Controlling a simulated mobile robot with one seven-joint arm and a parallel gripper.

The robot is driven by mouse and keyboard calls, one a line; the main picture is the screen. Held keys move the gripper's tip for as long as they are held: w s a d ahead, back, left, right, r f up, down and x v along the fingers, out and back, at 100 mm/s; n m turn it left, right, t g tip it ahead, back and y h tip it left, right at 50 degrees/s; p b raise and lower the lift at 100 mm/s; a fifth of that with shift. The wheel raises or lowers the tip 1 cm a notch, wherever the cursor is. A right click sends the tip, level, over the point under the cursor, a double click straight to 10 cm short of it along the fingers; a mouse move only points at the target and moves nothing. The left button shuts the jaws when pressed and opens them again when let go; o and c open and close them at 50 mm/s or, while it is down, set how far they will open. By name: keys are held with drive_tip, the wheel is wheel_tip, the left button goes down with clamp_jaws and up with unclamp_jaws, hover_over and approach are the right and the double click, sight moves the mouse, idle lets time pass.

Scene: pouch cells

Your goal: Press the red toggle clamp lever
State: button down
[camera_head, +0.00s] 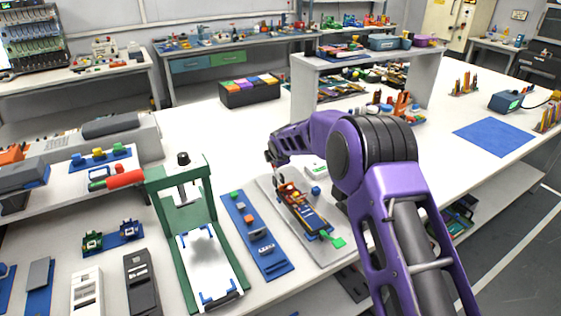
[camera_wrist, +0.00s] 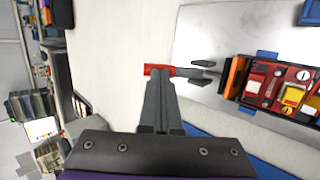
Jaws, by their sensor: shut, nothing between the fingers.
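A red lever end (camera_wrist: 157,70) shows in the wrist view on a grey metal toggle clamp (camera_wrist: 190,71), beside a light grey plate (camera_wrist: 215,35). My gripper (camera_wrist: 160,88) is shut and empty. Its fingertips are right at the red lever and partly overlap it in the picture; I cannot tell whether they touch. In the head view my gripper (camera_head: 272,156) is at the far left corner of the grey plate (camera_head: 320,250), and the clamp is not clearly visible there. A red and dark module (camera_wrist: 285,88) lies on the plate, also in the head view (camera_head: 290,195).
A green press (camera_head: 205,180) with a red handle (camera_head: 123,180) stands left of the plate. A blue strip (camera_head: 268,262) with small blocks lies between them. A grey shelf (camera_head: 362,58) stands behind my arm.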

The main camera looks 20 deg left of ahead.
drive_tip(key=shift+w+a+p, duration=0.3)
drive_tip(key=shift+a, duration=0.05)
drive_tip(key=shift+w+a+f+b, duration=0.65)
drive_tip(key=shift+a+f, duration=0.1)
drive_tip(key=shift+a, duration=0.05)
drive_tip(key=shift+a+b+x, duration=0.2)
drive_tip(key=shift+b+x, duration=0.4)
drive_tip(key=shift+x, duration=0.5)
drive_tip(key=shift+s+f, duration=0.1)
drive_tip(key=v, duration=1.7)
drive_tip(key=shift+s, duration=0.15)
drive_tip(key=shift+d+r, duration=0.15)
drive_tip(key=shift+r, duration=0.05)
